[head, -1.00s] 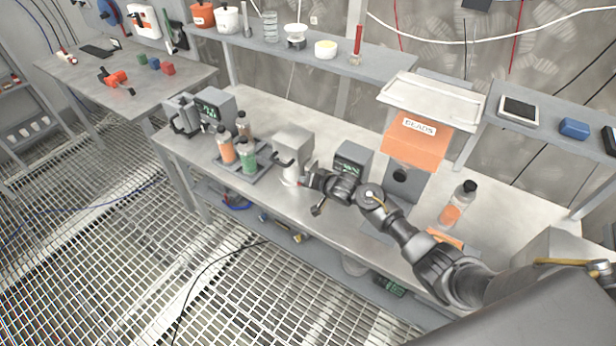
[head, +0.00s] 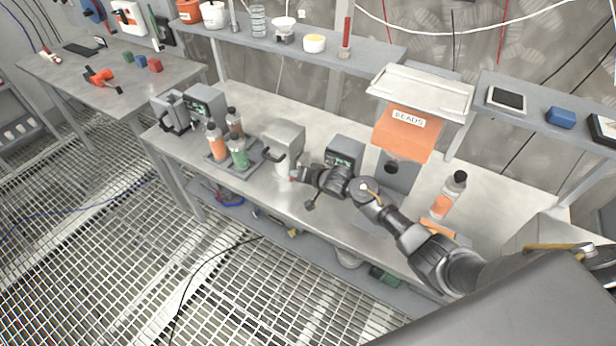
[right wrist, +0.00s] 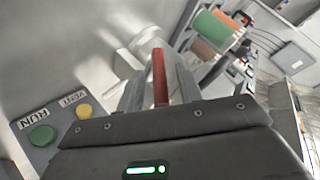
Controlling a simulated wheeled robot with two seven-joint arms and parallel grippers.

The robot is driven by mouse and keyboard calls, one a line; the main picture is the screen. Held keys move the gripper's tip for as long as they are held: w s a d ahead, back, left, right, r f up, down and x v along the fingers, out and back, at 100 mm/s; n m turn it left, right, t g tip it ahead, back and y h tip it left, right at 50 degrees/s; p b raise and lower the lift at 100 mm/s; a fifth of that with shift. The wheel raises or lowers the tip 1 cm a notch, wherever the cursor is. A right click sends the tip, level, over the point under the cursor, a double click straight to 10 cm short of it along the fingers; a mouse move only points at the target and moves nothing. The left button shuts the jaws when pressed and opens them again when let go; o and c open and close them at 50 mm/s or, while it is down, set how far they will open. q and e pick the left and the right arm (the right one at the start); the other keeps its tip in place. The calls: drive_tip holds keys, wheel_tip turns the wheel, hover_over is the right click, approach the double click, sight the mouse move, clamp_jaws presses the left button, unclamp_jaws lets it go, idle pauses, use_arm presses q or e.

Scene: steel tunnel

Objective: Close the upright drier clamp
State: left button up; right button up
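The upright drier (head: 283,137), a pale grey unit with a black side handle (head: 270,154) and a whitish lower cylinder, stands near the bench's front edge. My right gripper (head: 298,174) is at its lower right side. In the right wrist view a red lever (right wrist: 159,76), seemingly the clamp's, stands between the fingers of my right gripper (right wrist: 160,92). The fingers look apart, one on each side of the lever; contact cannot be made out. The clamp's far parts are blurred or hidden behind the fingers. My left gripper is not in view.
A control box (head: 344,152) stands right of the drier; its RUN (right wrist: 41,136) and VENT buttons show in the wrist view. A tray (head: 226,166) of bottles stands left of it. A bead hopper (head: 406,135) and bottle (head: 449,195) stand right.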

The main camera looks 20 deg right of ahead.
drive_tip(key=v, duration=1)
drive_tip(key=shift+r, duration=0.1)
